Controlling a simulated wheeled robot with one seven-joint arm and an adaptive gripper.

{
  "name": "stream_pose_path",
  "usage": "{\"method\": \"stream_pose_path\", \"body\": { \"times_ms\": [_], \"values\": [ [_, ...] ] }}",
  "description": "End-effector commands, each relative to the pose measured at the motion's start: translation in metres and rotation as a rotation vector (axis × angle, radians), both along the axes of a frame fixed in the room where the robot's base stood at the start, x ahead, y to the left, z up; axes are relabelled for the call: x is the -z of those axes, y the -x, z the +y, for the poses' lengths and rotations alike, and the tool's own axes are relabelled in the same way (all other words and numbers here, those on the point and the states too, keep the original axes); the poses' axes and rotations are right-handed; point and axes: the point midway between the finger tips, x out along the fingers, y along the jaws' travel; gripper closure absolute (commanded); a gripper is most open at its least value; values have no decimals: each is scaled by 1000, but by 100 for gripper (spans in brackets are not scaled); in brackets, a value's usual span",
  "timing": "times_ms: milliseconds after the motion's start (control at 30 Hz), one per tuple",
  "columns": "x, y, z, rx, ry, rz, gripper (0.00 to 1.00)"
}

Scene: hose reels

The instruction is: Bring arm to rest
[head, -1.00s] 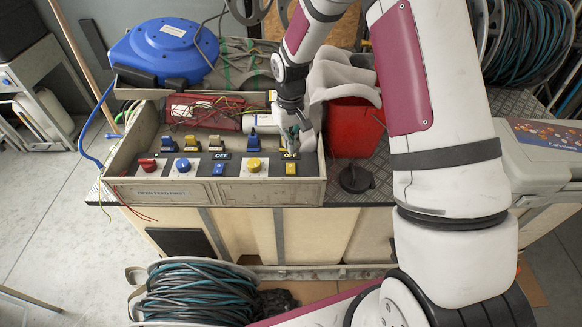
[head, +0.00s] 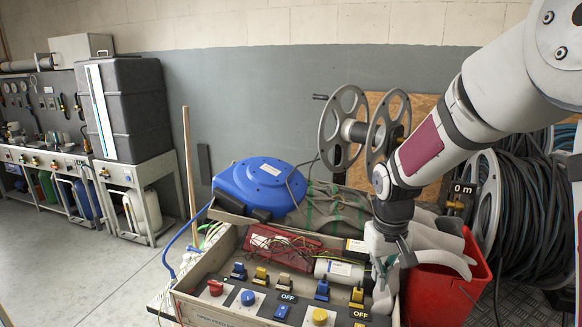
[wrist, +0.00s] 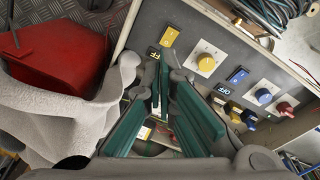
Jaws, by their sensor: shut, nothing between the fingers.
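My gripper (head: 384,268) hangs at the right end of the control box (head: 235,308), beside the red bin. Its fingers are shut with nothing between them. In the wrist view the green-padded fingers (wrist: 167,82) point toward the panel near a yellow switch (wrist: 170,37) and a yellow knob (wrist: 206,62). They partly hide the label beside the switch. I cannot tell whether the tips touch the panel. My arm comes down from the upper right in the head view.
A red bin (head: 470,285) with grey cloth (head: 440,238) draped over it stands close right of my gripper. A blue hose reel (head: 262,184) and a grey metal reel (head: 343,130) stand behind the box. A large hose coil (head: 535,220) is at right. Open floor (head: 90,270) lies at left.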

Motion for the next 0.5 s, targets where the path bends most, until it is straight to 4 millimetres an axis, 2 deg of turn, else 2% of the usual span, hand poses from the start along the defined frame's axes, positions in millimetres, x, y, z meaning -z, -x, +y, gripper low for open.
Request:
{"method": "stream_pose_path", "body": {
  "times_ms": [33, 200, 400, 500],
  "values": [
    [-21, 12, -1, 7, 6, -23, 100],
    [-71, 57, -2, 39, 10, -72, 100],
    [-114, 116, -2, 76, 2, -131, 100],
    [-129, 147, -2, 94, -7, -162, 100]
  ]
}}
